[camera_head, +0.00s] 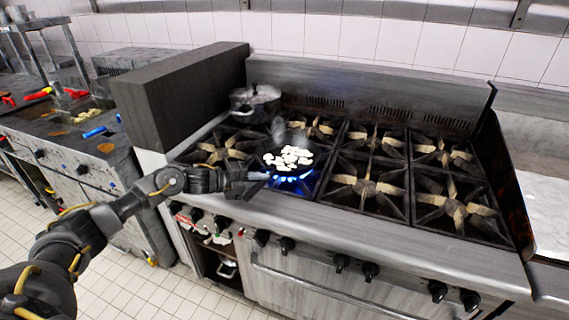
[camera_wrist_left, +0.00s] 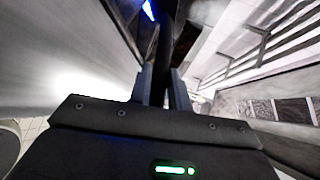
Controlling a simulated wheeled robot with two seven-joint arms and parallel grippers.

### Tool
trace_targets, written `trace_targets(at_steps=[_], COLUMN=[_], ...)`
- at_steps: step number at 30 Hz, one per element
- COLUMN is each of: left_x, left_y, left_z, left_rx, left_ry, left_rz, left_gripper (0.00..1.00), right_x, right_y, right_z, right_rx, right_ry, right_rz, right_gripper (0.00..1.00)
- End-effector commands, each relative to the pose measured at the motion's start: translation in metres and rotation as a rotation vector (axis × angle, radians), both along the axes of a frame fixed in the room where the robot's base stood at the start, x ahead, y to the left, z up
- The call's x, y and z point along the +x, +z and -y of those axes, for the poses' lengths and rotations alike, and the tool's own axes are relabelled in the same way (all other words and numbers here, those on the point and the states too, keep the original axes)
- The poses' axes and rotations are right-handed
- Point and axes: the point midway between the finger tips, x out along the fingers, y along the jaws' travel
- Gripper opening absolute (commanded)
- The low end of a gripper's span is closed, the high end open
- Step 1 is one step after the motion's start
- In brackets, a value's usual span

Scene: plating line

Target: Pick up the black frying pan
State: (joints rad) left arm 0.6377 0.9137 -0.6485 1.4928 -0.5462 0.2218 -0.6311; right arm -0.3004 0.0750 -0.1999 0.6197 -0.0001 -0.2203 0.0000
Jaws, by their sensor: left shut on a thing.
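The black frying pan (camera_head: 268,157) sits on a front burner of the stove in the head view, with blue flame under it. Several pale food pieces (camera_head: 288,157) lie in it and steam rises above. Its handle points down and left toward my left gripper (camera_head: 250,188). The left gripper is shut on the handle; in the left wrist view the dark handle (camera_wrist_left: 154,60) runs up from between the two fingers (camera_wrist_left: 160,88). I cannot tell whether the pan is lifted off the burner. My right gripper is not in view.
A lidded dark pot (camera_head: 254,103) stands on the back left burner. The other burners of the stove (camera_head: 370,185) are bare. A tall dark panel (camera_head: 185,95) rises left of the stove. Control knobs line the front edge. A pale counter (camera_head: 545,205) lies at right.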

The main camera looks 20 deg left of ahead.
Motion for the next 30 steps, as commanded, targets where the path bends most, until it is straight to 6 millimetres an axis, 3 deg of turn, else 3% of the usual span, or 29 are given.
trace_targets(at_steps=[21, 30], left_x=[-0.0003, 0.0016], left_y=[-0.0003, 0.0086], left_z=[0.0, -0.0002], left_rx=[0.001, -0.002], left_ry=[-0.001, 0.0], left_rz=[-0.001, 0.012], left_gripper=[0.0, 0.0], right_x=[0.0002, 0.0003], right_y=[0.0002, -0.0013], right_z=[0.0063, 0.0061], right_rx=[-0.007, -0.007], right_ry=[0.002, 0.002], right_rz=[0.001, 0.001], right_gripper=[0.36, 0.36])
